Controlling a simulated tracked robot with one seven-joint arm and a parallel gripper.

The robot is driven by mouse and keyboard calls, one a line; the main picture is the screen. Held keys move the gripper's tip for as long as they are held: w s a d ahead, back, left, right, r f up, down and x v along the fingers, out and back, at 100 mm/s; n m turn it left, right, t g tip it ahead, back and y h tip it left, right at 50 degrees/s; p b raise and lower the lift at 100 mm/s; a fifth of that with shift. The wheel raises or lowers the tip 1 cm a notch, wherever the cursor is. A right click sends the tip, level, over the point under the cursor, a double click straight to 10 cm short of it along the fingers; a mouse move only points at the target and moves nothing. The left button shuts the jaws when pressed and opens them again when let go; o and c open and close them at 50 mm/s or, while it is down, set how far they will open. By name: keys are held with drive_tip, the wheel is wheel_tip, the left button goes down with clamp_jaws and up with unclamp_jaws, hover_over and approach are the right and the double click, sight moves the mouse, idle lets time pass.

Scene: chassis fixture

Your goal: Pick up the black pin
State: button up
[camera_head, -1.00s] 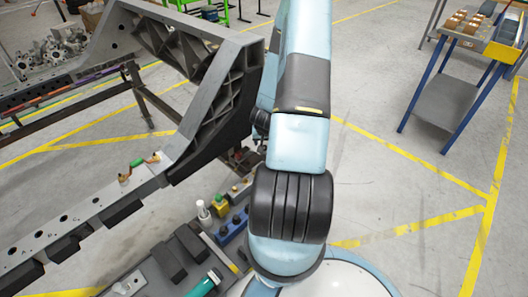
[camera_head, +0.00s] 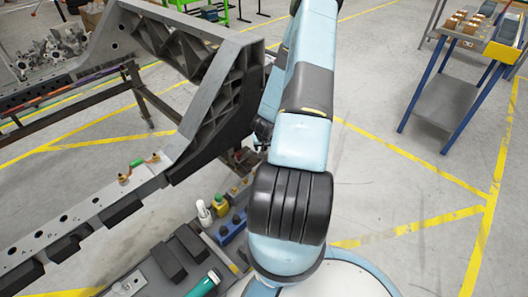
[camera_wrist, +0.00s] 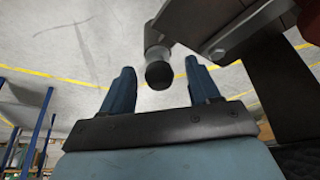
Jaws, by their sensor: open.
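In the wrist view a black round-ended pin (camera_wrist: 159,75) hangs at the lower end of a short grey cylinder beside the dark chassis part (camera_wrist: 225,32). My gripper (camera_wrist: 159,66) is open, with one dark blue finger on each side of the pin. The pin's round end appears between the fingertips, with a gap to each finger. Depth between pin and fingers is hard to judge. In the head view the grey chassis frame (camera_head: 222,105) stands left of my arm. My arm and the frame hide the pin and most of my gripper there.
A bench with a white bottle (camera_head: 203,211), blue blocks (camera_head: 232,228) and a teal tool (camera_head: 204,285) lies below the frame. A blue-legged cart (camera_head: 450,97) stands at the right. The floor between my arm and the cart is clear.

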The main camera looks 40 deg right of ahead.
clamp_jaws()
idle(0.5)
drive_tip(key=shift+r, duration=0.1)
